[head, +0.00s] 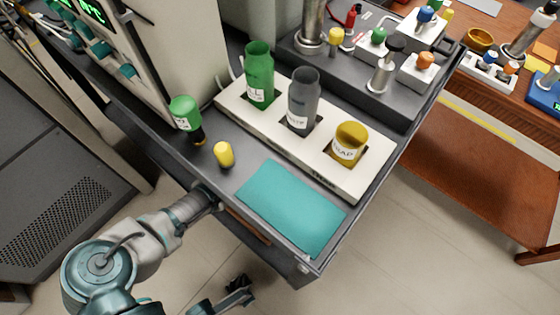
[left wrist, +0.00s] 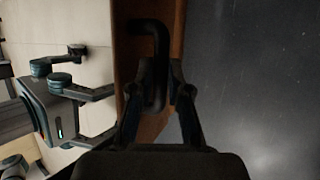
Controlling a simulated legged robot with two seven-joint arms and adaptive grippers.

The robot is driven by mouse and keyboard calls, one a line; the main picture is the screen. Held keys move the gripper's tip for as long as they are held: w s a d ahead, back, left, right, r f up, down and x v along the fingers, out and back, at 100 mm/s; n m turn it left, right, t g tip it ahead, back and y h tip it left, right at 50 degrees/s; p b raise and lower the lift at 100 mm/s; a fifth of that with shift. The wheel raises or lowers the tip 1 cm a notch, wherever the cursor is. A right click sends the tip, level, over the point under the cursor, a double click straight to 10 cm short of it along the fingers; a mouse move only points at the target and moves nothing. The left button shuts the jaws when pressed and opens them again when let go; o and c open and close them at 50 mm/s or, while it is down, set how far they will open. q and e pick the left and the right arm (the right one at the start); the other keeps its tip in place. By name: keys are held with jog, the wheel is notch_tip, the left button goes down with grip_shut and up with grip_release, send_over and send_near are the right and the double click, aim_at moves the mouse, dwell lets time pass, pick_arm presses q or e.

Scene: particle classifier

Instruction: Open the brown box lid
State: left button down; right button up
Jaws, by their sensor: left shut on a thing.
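The brown box lid (left wrist: 128,70) shows in the left wrist view as a brown panel with a dark bent handle (left wrist: 155,45). In the head view only a thin brown strip (head: 250,226) shows below the trolley's front edge. My left gripper (left wrist: 160,82) is shut on the handle, with one finger on each side of it. In the head view my left gripper (head: 212,197) is partly hidden at the trolley edge. My right gripper (head: 240,291) is low at the bottom of the head view, apart from the box. Its fingers look spread and empty in the left wrist view (left wrist: 85,70).
The dark trolley top (head: 222,185) above carries a teal mat (head: 290,207), a white holder (head: 325,170) with green, grey and yellow containers, and a loose green bottle (head: 185,113) and yellow piece (head: 224,154). A brown table (head: 480,165) stands right. Floor below is clear.

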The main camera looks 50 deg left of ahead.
pick_arm(q)
jog(key=shift+s+f+g, duration=0.3)
jog(key=shift+s+f, duration=0.05)
jog(key=shift+f, duration=0.35)
jog(key=c, duration=1.4)
grip_release()
jog(key=shift+o, duration=1.3)
jog(key=shift+f, duration=0.15)
jog(key=shift+w+a, duration=0.2)
jog(key=shift+w+d+r, duration=0.1)
jog(key=shift+d+r, duration=0.05)
jog(key=shift+r, duration=0.25)
